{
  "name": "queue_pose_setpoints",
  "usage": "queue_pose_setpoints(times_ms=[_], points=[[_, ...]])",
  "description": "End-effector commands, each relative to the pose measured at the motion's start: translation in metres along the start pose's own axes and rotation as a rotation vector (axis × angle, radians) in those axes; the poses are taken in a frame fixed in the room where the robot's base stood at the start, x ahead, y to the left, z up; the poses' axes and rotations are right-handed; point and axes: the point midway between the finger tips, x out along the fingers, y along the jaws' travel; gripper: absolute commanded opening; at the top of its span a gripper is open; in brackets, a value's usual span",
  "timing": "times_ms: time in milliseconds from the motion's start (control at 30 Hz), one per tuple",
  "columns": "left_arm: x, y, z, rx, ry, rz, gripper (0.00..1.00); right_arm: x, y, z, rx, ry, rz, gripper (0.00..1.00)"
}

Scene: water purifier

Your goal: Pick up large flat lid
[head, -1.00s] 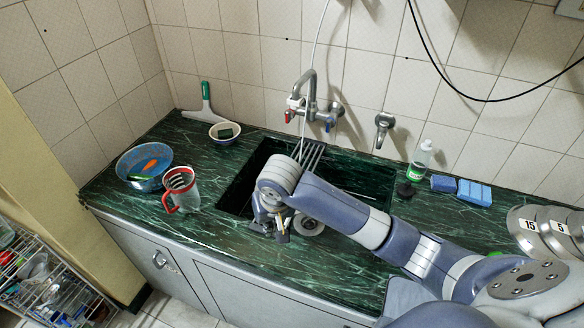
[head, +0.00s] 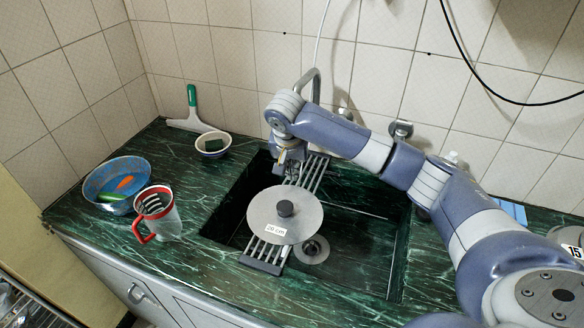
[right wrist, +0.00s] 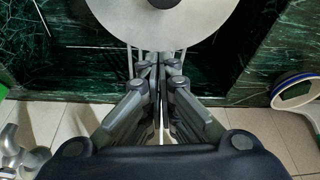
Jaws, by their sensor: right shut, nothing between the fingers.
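My right gripper (head: 291,172) is shut and empty, behind the lid near the rack's far end. Its closed fingers also show in the right wrist view (right wrist: 159,58). I cannot tell whether they touch the lid. My left gripper is out of view.
The faucet (head: 308,82) stands behind my right arm. Left of the sink are a red-rimmed jug (head: 168,222), a blue bowl (head: 100,188) and a small bowl (head: 213,144). Discs labelled "15" (head: 573,240) are at the right edge.

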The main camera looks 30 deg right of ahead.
Motion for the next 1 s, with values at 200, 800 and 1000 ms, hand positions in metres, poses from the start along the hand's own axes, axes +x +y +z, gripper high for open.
queue_pose_setpoints(times_ms=[200, 800, 1000], points=[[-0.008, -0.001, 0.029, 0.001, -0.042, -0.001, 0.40, 0.049, 0.001, 0.000, 0.000, -0.002, 0.005, 0.00], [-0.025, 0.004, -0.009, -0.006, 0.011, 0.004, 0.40, 0.054, 0.001, 0.038, -0.002, 0.001, 0.001, 0.00], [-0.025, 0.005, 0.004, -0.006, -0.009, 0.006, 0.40, 0.054, 0.001, 0.038, -0.002, 0.001, 0.000, 0.00]])
